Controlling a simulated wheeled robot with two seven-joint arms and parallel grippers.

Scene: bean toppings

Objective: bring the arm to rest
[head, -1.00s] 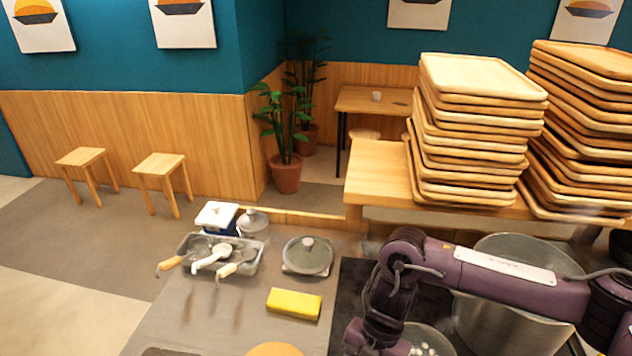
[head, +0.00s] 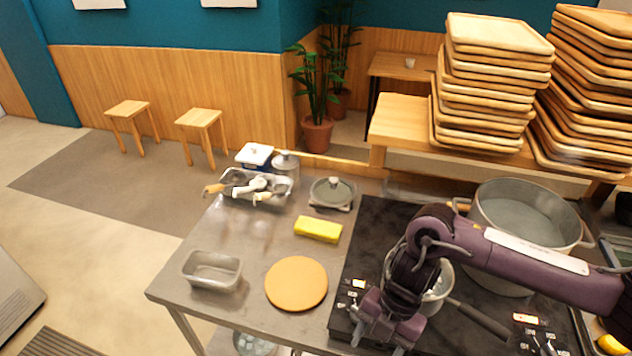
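My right arm comes in from the right over the black stove, bent downward at its near end. My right gripper (head: 388,328) hangs low near the stove's front-left corner. Its fingers do not show clearly, so I cannot tell if it is open or shut, and I see nothing held in it. My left gripper is not in view.
A saucepan (head: 441,284) and a large steel pot (head: 488,215) stand on the stove (head: 362,237) close to my arm. The steel counter (head: 235,315) holds a yellow block (head: 318,229), round orange board (head: 296,284), empty metal tin (head: 212,270), lidded pot (head: 332,192) and utensil tray (head: 238,183). Tray stacks (head: 490,85) stand behind.

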